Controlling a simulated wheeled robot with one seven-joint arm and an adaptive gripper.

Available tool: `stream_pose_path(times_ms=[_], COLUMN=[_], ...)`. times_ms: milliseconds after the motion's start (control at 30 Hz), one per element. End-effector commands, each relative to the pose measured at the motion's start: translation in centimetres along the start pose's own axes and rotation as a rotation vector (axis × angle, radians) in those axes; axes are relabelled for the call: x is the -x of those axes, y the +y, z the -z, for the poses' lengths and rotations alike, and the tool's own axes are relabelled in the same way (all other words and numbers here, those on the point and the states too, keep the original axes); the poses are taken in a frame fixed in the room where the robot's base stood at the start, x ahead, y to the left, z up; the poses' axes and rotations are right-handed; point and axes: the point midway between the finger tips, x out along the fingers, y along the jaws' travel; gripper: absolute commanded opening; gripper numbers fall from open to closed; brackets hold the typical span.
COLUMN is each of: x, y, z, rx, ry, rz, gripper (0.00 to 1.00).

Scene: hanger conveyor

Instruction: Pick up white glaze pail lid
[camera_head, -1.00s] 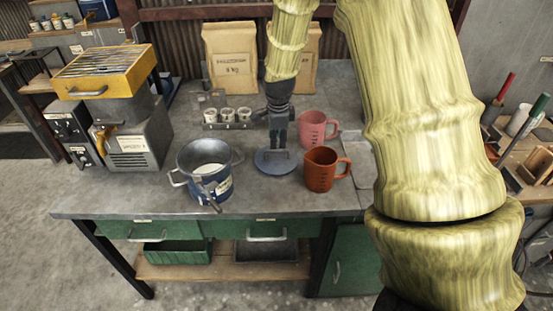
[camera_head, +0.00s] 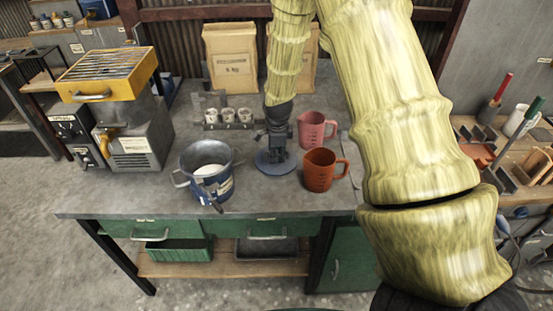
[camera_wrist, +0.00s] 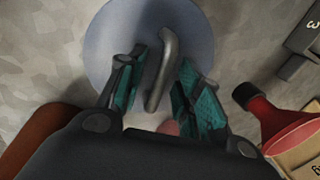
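The lid (camera_head: 262,168) is a flat blue-grey disc lying on the workbench, right of the blue pail (camera_head: 222,190). In the wrist view the lid (camera_wrist: 108,50) has a grey bar handle (camera_wrist: 167,62) standing across it. My gripper (camera_head: 277,158) is low over the lid, pointing down. In the wrist view my gripper (camera_wrist: 158,82) is open, with teal-padded fingers on either side of the handle. Gaps show between the handle and both pads. The pail is open, with white glaze inside and a tool hanging at its front.
An orange mug (camera_head: 318,171) and a pink mug (camera_head: 311,130) stand close right of the lid. Small white cups (camera_head: 228,116) in a rack and paper bags (camera_head: 230,55) are behind. A grey machine (camera_head: 140,140) stands left. Bare benchtop (camera_head: 130,190) lies at the front left.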

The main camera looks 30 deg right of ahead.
Motion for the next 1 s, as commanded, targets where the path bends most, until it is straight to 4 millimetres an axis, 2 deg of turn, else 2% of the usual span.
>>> stream_pose_path(times_ms=[200, 400, 767, 1000], x=[0.0, 0.0, 0.1, 1.7], y=[0.0, 0.0, 0.0, -0.4], z=[0.0, 0.0, 0.0, 0.0], rx=[0.0, 0.0, 0.0, 0.0], ry=[0.0, 0.0, 0.0, 0.0], rz=[0.0, 0.0, 0.0, 0.002], gripper=[0.33, 0.0, 0.0, 0.0])
